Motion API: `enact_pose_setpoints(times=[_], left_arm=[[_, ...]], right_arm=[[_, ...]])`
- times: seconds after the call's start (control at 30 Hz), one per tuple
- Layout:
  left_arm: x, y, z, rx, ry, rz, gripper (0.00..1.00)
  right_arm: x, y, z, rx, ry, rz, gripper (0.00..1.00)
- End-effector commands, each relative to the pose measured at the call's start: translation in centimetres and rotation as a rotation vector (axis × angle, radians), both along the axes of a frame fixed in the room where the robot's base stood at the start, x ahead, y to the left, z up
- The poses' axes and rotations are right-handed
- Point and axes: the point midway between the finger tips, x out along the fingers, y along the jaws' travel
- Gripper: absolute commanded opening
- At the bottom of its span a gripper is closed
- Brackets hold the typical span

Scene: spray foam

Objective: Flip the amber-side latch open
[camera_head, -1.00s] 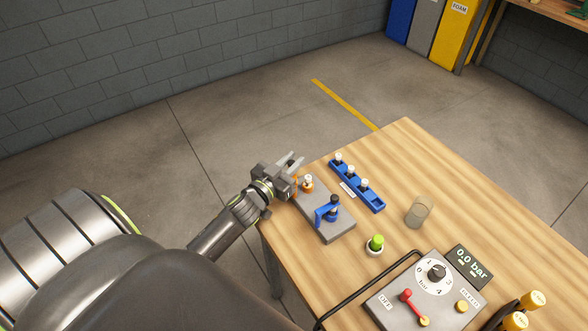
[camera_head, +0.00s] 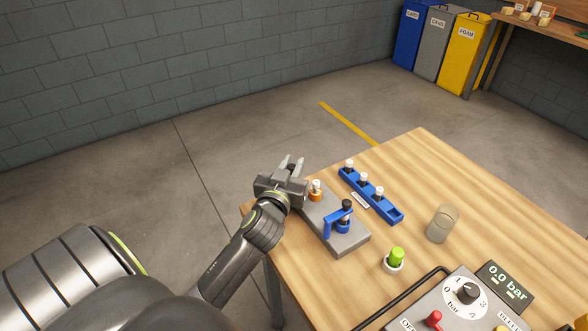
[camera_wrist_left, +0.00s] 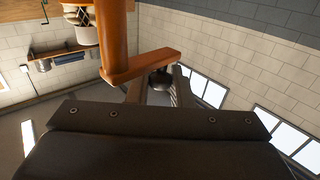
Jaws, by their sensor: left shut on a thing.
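The grey block (camera_head: 352,243) on the table carries an amber holder (camera_head: 316,197) with a white-topped piece at its far end. A blue latch (camera_head: 330,222) is nearer. My left gripper (camera_head: 291,164) is beside the amber end, at the table's left edge, fingers pointing away. In the left wrist view the amber latch arm (camera_wrist_left: 140,66) reaches across to a dark knob (camera_wrist_left: 160,80) between my fingers. My left gripper is shut on the amber latch, apparently by this knob. In the head view the gripper hides that latch arm. My right gripper is not in view.
Open floor lies left of the table.

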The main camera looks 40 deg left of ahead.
Motion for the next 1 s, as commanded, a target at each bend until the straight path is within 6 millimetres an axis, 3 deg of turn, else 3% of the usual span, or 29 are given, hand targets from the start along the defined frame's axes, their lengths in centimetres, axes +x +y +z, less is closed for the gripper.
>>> enact_pose_setpoints(times=[0.73,0.77,0.8,0.87,1.0], left_arm=[[-0.44,0.2,-0.12,-0.003,0.002,0.083,0.0],[-0.44,0.2,-0.12,-0.003,0.002,0.083,0.23],[-0.44,0.2,-0.12,-0.003,0.002,0.083,0.29],[-0.44,0.2,-0.11,-0.003,0.002,0.083,0.36],[-0.42,0.19,-0.08,-0.002,0.001,0.082,0.37]], right_arm=[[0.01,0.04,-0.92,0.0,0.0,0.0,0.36],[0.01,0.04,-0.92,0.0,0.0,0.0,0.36],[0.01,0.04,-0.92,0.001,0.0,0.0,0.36],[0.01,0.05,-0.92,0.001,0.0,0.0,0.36],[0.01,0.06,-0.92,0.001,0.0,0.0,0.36]])
